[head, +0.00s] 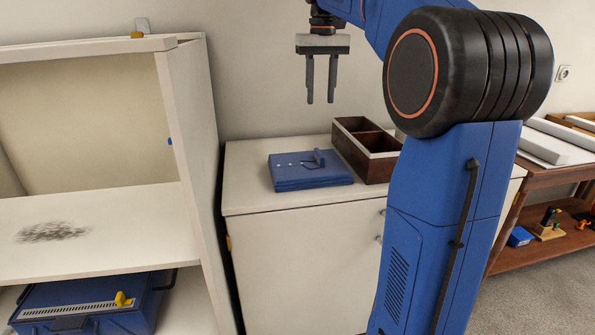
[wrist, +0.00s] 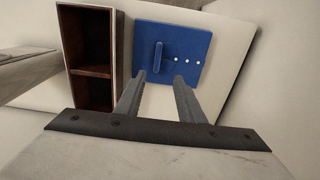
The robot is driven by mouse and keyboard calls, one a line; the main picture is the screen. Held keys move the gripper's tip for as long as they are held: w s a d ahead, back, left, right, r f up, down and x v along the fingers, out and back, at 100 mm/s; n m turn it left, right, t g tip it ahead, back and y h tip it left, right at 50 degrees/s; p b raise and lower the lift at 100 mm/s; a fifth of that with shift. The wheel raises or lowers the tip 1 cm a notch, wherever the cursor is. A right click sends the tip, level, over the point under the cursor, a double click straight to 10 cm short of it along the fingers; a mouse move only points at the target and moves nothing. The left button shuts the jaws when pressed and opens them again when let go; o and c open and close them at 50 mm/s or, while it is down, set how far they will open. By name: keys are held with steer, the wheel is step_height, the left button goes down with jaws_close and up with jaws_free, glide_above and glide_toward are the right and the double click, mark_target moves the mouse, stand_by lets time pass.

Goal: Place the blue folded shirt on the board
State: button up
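The blue folded shirt (head: 310,170) lies flat on top of the white cabinet (head: 248,202). It has a row of pale dots and a small raised blue piece on top. The shirt also shows in the wrist view (wrist: 196,40), beyond my fingertips. My gripper (head: 321,101) hangs in the air above the cabinet, fingers down. Its two fingers are apart with nothing between them, and it is clear of the shirt. In the wrist view the open fingers (wrist: 160,80) point towards the shirt's near edge. I cannot pick out the board with certainty in either view.
A dark wooden divided box (head: 383,172) stands close to the shirt's right, with open compartments. A tall white shelf unit (head: 188,130) rises left of the cabinet; its middle shelf bears a dark smudge. A blue toolbox (head: 95,310) sits below. A wooden bench (head: 540,180) stands right.

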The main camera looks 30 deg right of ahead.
steer(key=w, duration=0.1)
glide_above(320, 152)
steer(key=f, duration=1.1)
steer(key=shift+w+a+f, duration=0.3)
steer(key=shift+a+f, duration=0.05)
steer(key=shift+a, duration=0.05)
steer(key=shift+s+d+f, duration=0.15)
steer(key=shift+f, duration=1.15)
steer(key=shift+s+d+f, duration=0.15)
steer(key=shift+f, duration=1.15)
jaws_close()
